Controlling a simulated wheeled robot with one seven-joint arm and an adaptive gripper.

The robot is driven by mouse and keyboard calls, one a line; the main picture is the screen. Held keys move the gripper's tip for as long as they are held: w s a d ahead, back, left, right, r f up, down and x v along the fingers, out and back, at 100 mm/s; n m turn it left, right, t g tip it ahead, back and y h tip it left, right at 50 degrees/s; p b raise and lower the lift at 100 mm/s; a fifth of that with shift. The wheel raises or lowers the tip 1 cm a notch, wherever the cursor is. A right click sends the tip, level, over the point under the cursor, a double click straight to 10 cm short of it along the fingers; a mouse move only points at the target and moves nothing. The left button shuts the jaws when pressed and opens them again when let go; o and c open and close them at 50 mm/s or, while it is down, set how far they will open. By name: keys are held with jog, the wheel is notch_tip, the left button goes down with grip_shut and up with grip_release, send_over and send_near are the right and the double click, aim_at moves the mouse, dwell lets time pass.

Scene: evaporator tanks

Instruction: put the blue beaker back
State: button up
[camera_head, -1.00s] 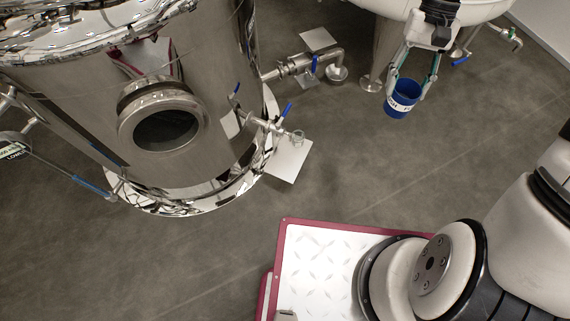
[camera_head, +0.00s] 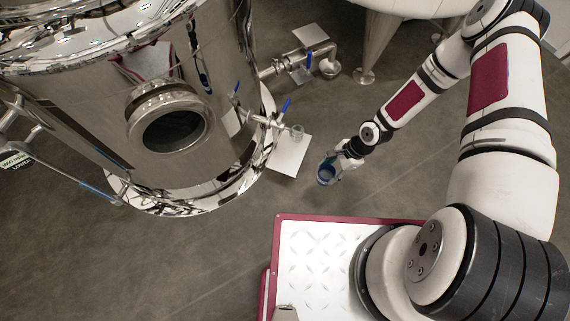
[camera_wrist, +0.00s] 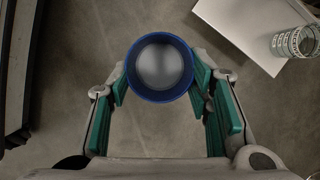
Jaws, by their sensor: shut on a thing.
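The blue beaker (camera_head: 326,174) is in my gripper (camera_head: 336,166), in front of the steel tank in the head view. In the wrist view, the beaker (camera_wrist: 160,68) shows its round blue rim from above, and its inside looks grey and empty. The green-padded fingers of my gripper (camera_wrist: 163,85) are shut on the beaker from both sides. The beaker looks upright and clear of the floor. A white square plate (camera_head: 289,156) lies beyond the beaker, below the tank's tap. A clear glass beaker (camera_wrist: 296,42) stands at that plate's edge in the wrist view.
A large steel tank (camera_head: 190,120) with a round port fills the left. Its blue-handled tap (camera_head: 270,119) sticks out above the plate. A second plate (camera_head: 311,35) is by another valve. My white deck with a red edge (camera_head: 320,260) is at the bottom. Open floor lies between.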

jog(key=shift+s+a+f+m, duration=0.4)
jog(key=shift+s+a+f, duration=0.15)
jog(key=shift+s+f, duration=0.25)
jog(key=shift+s+a, duration=0.1)
jog(key=shift+a, duration=0.1)
jog(key=shift+t, duration=0.3)
jog(key=shift+w+a+f+b, duration=0.85)
jog(key=shift+w+a+b, duration=0.5)
jog(key=shift+a, duration=0.8)
jog(key=shift+w+a+f+b, duration=0.9)
jog(key=shift+w+a, duration=0.75)
jog(key=shift+a, duration=0.55)
jog(key=shift+w+a+f+b, duration=0.75)
jog(key=shift+w+a+b, duration=0.65)
jog(key=shift+a, duration=0.75)
jog(key=shift+w+f, duration=0.1)
jog(key=shift+f, duration=0.05)
jog(key=o, duration=1)
jog(key=p+v, duration=0.5)
jog(key=v, duration=0.7)
